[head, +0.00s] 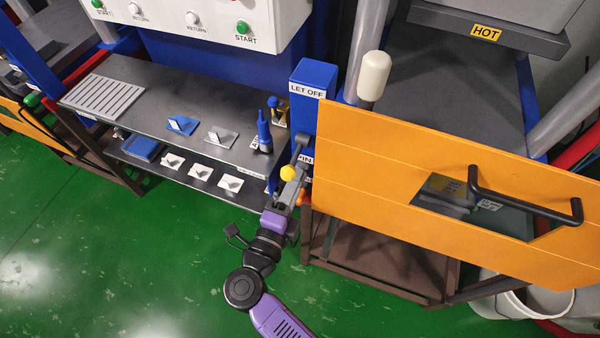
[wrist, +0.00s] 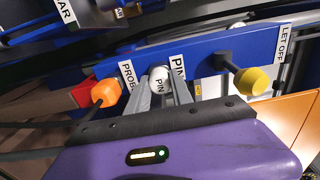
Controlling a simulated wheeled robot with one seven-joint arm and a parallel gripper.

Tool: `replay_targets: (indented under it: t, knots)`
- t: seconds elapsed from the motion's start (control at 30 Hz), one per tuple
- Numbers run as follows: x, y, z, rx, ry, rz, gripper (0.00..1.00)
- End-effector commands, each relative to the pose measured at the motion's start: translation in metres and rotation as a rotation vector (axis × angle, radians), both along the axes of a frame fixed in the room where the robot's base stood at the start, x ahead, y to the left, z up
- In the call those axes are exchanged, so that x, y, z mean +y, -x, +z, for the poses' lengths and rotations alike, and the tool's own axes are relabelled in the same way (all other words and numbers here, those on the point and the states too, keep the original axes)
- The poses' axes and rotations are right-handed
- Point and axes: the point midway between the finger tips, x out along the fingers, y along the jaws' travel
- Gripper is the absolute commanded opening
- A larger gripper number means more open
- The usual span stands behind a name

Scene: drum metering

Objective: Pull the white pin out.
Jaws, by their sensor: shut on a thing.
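The white pin (wrist: 159,73) shows as a round white head in the wrist view, between the labels PROBE and PIN on a blue bar (wrist: 215,55). My gripper (wrist: 168,82) is shut on it, with a grey finger on each side. The pin's shaft is hidden, so I cannot tell how deep it sits. In the head view my gripper (head: 292,187) is at the foot of the blue post (head: 312,78), and the pin is hidden there.
A yellow knob (wrist: 252,80) on a dark stem is right of the pin, under LET OFF. An orange knob (wrist: 106,92) is close on its left. The orange guard panel (head: 400,160) with a black handle (head: 525,203) stands right of my gripper. Green floor in front is clear.

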Motion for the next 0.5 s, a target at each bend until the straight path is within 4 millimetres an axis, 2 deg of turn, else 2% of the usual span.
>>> replay_targets:
  t: [0.5]
  knots:
    - [0.005,0.011,0.001,0.0,0.0,0.001,0.0]
